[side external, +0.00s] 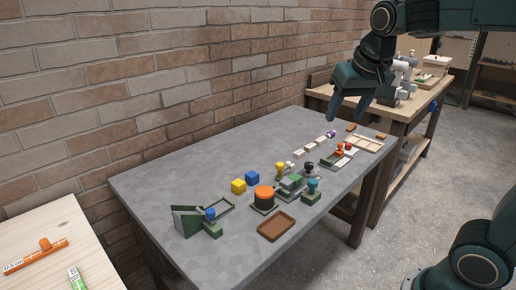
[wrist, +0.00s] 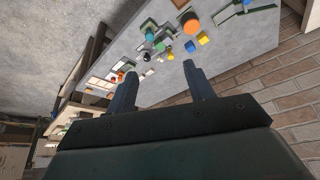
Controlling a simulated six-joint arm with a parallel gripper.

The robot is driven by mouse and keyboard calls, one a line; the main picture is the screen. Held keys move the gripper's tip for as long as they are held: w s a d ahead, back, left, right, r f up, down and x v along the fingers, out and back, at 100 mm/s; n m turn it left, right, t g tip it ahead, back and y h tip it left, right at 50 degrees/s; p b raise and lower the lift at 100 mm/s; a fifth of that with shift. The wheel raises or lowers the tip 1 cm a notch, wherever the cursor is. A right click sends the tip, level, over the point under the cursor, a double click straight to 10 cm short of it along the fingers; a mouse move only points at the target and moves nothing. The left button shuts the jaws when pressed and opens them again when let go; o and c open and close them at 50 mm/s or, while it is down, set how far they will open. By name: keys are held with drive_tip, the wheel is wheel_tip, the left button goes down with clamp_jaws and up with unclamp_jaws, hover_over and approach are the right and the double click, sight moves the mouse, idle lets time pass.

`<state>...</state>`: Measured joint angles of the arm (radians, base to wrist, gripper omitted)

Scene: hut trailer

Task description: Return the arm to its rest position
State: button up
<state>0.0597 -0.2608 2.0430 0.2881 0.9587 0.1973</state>
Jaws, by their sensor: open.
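My gripper (side external: 349,111) is dark green-grey and hangs above the far end of the grey table (side external: 150,180). It is open, its two fingers spread apart with nothing between them. It also shows in the wrist view (wrist: 158,80), with the fingers reaching up toward the table. The fingertips are well above the tabletop and touch nothing. My arm comes in from the upper right in the side external view.
On the table are a brown tray (side external: 277,228), an orange-topped round piece (side external: 264,195), yellow (side external: 238,186) and blue (side external: 252,177) cubes, and several small knobbed pieces. A brick wall (side external: 130,80) runs behind. A wooden bench (side external: 414,113) stands at right.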

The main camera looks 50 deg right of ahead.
drive_tip(key=s+a+f+n+y, duration=0.1)
drive_tip(key=s+a+f+n, duration=0.2)
drive_tip(key=s, duration=0.3)
drive_tip(key=s+a+f+n+t+y, duration=0.1)
drive_tip(key=s+a+f+n, duration=0.1)
drive_tip(key=s, duration=0.5)
drive_tip(key=shift+s+a+f+n, duration=0.25)
drive_tip(key=shift+a+f+n, duration=0.2)
drive_tip(key=shift+a, duration=0.5)
